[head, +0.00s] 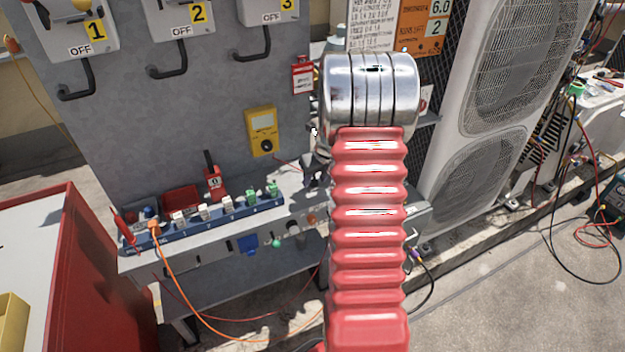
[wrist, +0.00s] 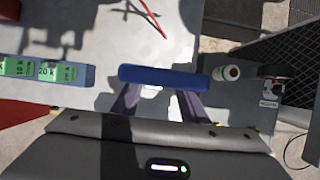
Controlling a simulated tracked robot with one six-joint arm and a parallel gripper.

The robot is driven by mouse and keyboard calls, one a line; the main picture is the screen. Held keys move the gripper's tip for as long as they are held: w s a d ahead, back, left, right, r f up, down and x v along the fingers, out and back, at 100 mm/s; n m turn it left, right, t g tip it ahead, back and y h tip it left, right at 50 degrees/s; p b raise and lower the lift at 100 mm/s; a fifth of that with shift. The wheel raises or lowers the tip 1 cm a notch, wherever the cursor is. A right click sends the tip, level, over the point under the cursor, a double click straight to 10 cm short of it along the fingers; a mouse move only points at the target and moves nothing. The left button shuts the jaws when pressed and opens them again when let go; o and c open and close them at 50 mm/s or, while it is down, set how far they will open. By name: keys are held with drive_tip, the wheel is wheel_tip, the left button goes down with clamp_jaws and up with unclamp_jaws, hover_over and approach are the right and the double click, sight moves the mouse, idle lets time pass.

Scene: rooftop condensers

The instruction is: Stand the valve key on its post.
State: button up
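A blue bar (wrist: 165,77), which looks like the valve key's handle, lies crosswise at my fingertips in the wrist view. It extends past both fingers, and any stem under it is hidden. My gripper (wrist: 160,100) has its two dark fingers apart, with grey surface showing between them; their tips meet the bar's near edge in the picture. I cannot tell if they touch it. A white-and-dark round piece (wrist: 228,72) stands at the bar's right end; I cannot tell whether it is the post. In the head view my red arm hides most of the gripper, and no key is clear there.
A blue strip with labelled green blocks (wrist: 45,70) lies left of the bar; it also shows on the bench (head: 205,220). A yellow meter (head: 262,131) hangs on the grey panel (head: 200,110). A condenser (head: 500,100) stands right; a red cabinet (head: 90,270) stands left.

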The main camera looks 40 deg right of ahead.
drive_tip(key=v, duration=1.3)
drive_tip(key=shift+r, duration=0.2)
idle(0.3)
drive_tip(key=s+a+r+m, duration=0.3)
drive_tip(key=s+a+m, duration=0.3)
drive_tip(key=a+m, duration=0.5)
drive_tip(key=s+a+r+m, duration=0.4)
drive_tip(key=s+a+m, duration=0.2)
drive_tip(key=a+m, duration=0.5)
drive_tip(key=s+a+r+m+t+y, duration=0.1)
drive_tip(key=s+a+r+m, duration=0.3)
drive_tip(key=a+m, duration=0.6)
drive_tip(key=s+a, duration=0.2)
drive_tip(key=a, duration=0.3)
drive_tip(key=shift+s+m, duration=0.3)
drive_tip(key=shift+m, duration=0.1)
